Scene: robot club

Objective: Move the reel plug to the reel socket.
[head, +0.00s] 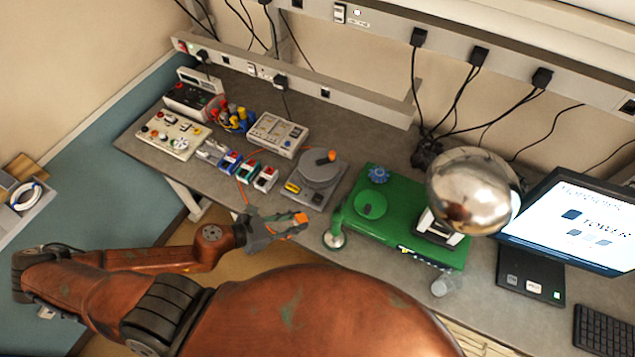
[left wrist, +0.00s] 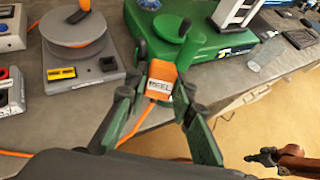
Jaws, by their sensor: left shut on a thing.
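My left gripper (head: 284,226) is shut on the orange reel plug (left wrist: 160,80), which bears a label reading "REEL". The plug also shows at the fingertips in the head view (head: 300,218). It is held off the front edge of the bench, in front of the grey cable reel (head: 320,168). An orange cable runs from the plug. The reel's base has a yellow insert (left wrist: 62,74) and a black one (left wrist: 108,63); I cannot tell which is the reel socket. My right gripper (left wrist: 263,157) shows small at the lower right of the left wrist view, its jaws unclear.
A green machine (head: 402,215) stands right of the reel, close to the held plug. Several small coloured boxes (head: 248,170) stand left of it. A silver ball (head: 472,190), a monitor (head: 575,222) and a clear cup (head: 445,284) are at the right.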

